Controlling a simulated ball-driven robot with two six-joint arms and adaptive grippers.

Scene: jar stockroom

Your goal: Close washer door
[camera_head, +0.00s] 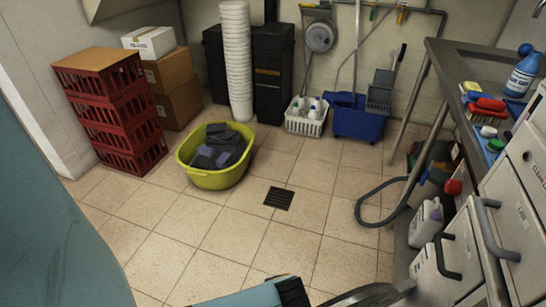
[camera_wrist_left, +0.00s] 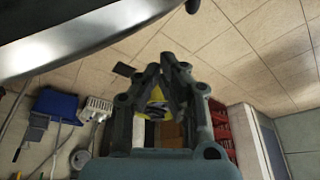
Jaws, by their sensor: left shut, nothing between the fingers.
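A grey curved rim, which looks like the washer door (camera_head: 365,295), shows at the bottom edge of the head view, mostly cut off. In the left wrist view, the pale metallic curved door (camera_wrist_left: 75,42) crosses the upper left, close to the camera. My left gripper (camera_wrist_left: 162,66) is shut and empty, to the right of the door in that view; I cannot tell whether any part of it touches the door. In the head view, only my left arm's light blue link and black joint show near the rim. The washer body is not clearly seen. My right gripper is not in view.
A yellow tub (camera_head: 210,178) with dark cloths stands on the tiled floor, near red crates (camera_head: 120,130) and a floor drain (camera_head: 279,198). A steel counter (camera_head: 455,75) and white drawers (camera_head: 520,190) line the right. The middle floor is clear.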

